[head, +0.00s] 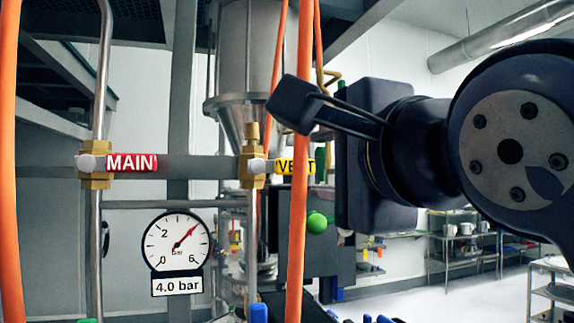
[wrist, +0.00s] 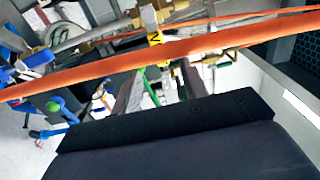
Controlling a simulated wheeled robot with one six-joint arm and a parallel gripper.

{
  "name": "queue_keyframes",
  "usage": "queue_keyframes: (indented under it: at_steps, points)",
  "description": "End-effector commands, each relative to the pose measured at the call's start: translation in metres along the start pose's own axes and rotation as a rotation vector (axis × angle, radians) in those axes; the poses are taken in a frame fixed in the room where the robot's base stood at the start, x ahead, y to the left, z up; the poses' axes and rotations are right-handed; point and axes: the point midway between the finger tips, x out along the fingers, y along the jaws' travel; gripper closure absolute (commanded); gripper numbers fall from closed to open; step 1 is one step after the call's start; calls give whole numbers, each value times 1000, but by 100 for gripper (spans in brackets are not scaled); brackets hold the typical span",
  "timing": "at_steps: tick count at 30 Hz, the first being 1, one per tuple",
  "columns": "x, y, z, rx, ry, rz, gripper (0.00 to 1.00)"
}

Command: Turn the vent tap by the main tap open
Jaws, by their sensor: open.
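The vent tap (head: 252,168) is a brass valve on a thin pipe, with a yellow VENT handle (head: 283,167) lying level, pointing right, across the pipe. In the wrist view the yellow handle (wrist: 156,38) shows near the top, partly behind an orange hose. The main tap (head: 96,165) stands to its left, its red MAIN handle (head: 132,162) also level and pointing right. My gripper (head: 298,106) is open and empty. In the head view its dark fingers appear above and slightly right of the vent tap, apart from the handle. The exact depth gap is unclear.
An orange hose (head: 300,230) runs upright by the vent handle; in the wrist view the hose (wrist: 200,45) crosses between me and the tap. A gauge (head: 177,242) with a 4.0 bar plate hangs below the taps. Another orange hose (head: 9,160) runs at far left.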

Motion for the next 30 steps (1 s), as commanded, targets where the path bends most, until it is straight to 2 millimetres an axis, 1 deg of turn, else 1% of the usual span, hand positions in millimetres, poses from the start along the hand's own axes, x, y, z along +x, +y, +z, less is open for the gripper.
queue_keyframes:
  at_steps: [9,13,18,27,30]
  points:
    - [61,-2,-1,-1,4,6,58]
    - [78,-1,-1,-2,3,4,58]
    - [90,0,-1,-1,2,2,58]
    - [91,1,-1,-1,1,1,58]
    - [91,1,-1,-1,1,1,66]
